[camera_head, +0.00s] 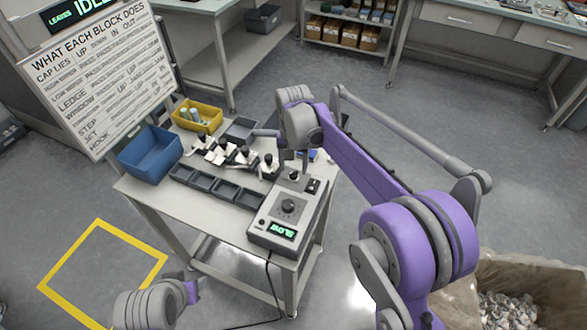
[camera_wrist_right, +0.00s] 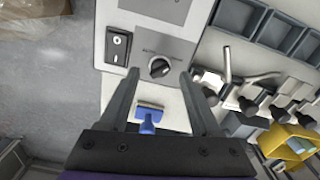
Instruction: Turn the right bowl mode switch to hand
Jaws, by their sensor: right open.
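The control box (camera_head: 267,232) stands on the near right end of the cart, with a large dial and a green display reading SLOW. Behind the dial is a small black rotary switch (camera_head: 293,175), which I take as the mode switch. In the right wrist view this black knob (camera_wrist_right: 159,68) sits on a grey plate; its lettering is too small to read. My right gripper (camera_wrist_right: 157,80) is open and empty, its fingertips on either side of the knob, apart from it. In the head view the gripper (camera_head: 293,163) hangs over the box's far end. My left gripper is out of view.
A black rocker switch (camera_wrist_right: 118,47) is close beside the knob. A blue-handled brush (camera_wrist_right: 148,117) lies below it. Several black-and-white fixtures (camera_head: 232,155), grey trays (camera_head: 216,186), a blue bin (camera_head: 150,150) and a yellow bin (camera_head: 197,117) crowd the cart.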

